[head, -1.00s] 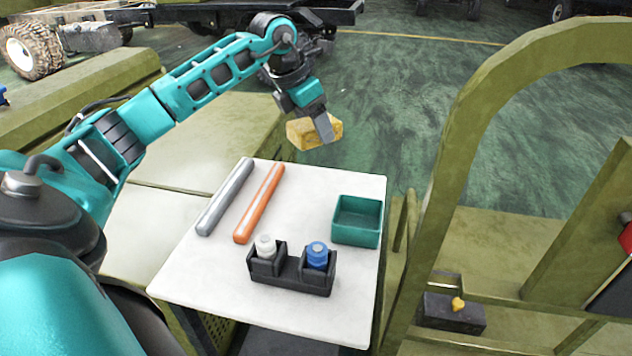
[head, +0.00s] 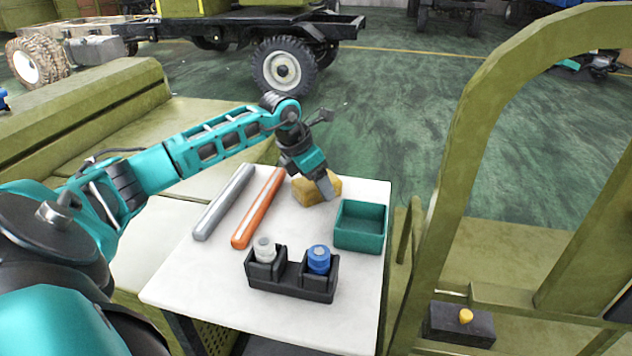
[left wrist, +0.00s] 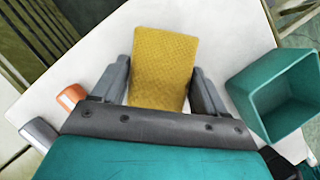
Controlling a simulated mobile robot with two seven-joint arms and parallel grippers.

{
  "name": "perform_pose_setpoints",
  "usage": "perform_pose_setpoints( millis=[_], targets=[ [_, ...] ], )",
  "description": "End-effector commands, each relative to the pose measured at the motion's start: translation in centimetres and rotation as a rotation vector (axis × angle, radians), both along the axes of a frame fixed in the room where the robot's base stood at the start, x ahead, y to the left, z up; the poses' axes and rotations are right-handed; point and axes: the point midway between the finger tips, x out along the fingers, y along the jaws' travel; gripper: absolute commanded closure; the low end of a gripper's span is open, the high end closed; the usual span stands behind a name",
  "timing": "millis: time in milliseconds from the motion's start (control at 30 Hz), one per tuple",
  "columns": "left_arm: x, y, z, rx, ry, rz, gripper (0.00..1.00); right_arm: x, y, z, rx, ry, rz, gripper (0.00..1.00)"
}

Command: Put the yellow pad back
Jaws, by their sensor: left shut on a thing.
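The yellow pad (head: 312,190) is at the back of the white table top, between the orange bar and the green tray. My left gripper (head: 326,190) is shut on it from above. In the left wrist view the pad (left wrist: 163,65) lies between the two grey fingers of the left gripper (left wrist: 162,85). I cannot tell whether the pad touches the table or is held just above it. My right gripper is not in view.
The empty green tray (head: 359,240) stands right of the pad. An orange bar (head: 259,208) and a grey bar (head: 224,203) lie to the left. A black holder (head: 291,283) with a white-capped bottle (head: 265,249) and a blue-capped bottle (head: 318,259) stands in front. The table's front left is bare.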

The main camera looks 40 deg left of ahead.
Motion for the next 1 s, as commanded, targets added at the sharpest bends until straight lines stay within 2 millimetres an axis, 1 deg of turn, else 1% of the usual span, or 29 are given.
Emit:
perform_pose_setpoints(
  millis=[67,100,333,567,667,767,1000],
  targets=[
    [0.0,0.0,0.0,0.000,0.000,0.000,0.51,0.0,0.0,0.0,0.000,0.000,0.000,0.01],
    [0.0,0.0,0.0,0.000,0.001,0.000,0.23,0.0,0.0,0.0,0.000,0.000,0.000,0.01],
    [0.0,0.0,0.0,0.000,0.001,0.000,0.01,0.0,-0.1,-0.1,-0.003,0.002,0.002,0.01],
    [0.0,0.0,0.1,0.000,0.001,0.000,0.01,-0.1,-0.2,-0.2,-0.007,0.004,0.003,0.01],
    [-0.2,0.1,0.7,0.002,-0.001,0.001,0.01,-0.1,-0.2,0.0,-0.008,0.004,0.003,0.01],
    [-0.7,0.4,2.1,0.004,-0.001,0.002,0.01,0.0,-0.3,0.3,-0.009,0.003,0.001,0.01],
    [-2.7,0.9,6.9,0.004,0.000,0.002,0.01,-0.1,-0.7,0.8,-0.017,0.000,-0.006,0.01]
  ],
)
